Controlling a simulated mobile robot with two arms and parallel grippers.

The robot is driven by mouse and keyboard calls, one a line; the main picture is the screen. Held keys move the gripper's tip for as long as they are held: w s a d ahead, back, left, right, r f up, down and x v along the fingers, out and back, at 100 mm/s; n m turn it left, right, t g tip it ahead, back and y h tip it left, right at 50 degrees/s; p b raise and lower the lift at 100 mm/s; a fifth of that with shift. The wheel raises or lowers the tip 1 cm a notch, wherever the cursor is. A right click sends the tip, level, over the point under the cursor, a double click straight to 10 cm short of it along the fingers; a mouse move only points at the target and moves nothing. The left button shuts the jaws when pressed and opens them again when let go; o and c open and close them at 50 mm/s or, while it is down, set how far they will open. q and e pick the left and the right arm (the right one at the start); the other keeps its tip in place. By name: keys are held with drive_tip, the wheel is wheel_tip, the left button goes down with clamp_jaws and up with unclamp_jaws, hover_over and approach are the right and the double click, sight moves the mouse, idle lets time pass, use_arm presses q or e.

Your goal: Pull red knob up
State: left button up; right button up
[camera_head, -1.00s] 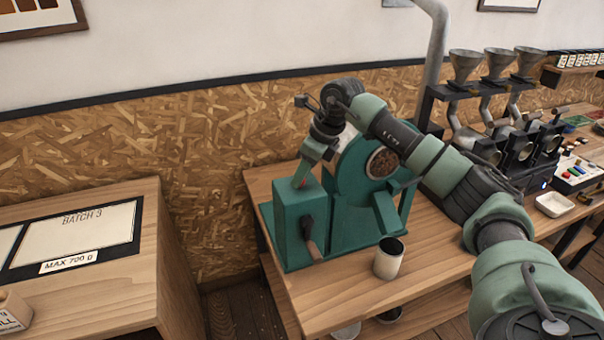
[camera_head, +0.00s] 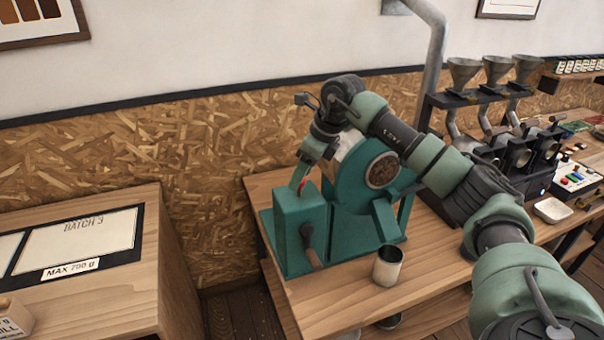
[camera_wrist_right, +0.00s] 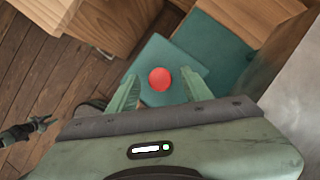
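The red knob (camera_head: 303,186) sits at the top of the green box (camera_head: 300,222) at the front of the teal roaster. It also shows as a round red top in the right wrist view (camera_wrist_right: 160,79). My right gripper (camera_head: 299,180) points down over the box. In the wrist view its two green fingers (camera_wrist_right: 160,88) stand apart on either side of the knob, with a visible gap on each side. A small dark shape at the left edge of the wrist view looks like my left gripper (camera_wrist_right: 38,124); it is too small to read its fingers.
A crank with a wooden handle (camera_head: 312,256) sticks out of the box front. A metal cup (camera_head: 387,266) stands on the wooden table (camera_head: 350,305) nearby. Funnels (camera_head: 497,68) and a button panel (camera_head: 575,178) are at the right. A wooden counter (camera_head: 110,290) is at the left.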

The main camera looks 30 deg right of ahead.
drive_tip(key=shift+r, duration=0.15)
drive_tip(key=b+v, duration=0.2)
drive_tip(key=v, duration=0.5)
drive_tip(key=shift+r, duration=0.25)
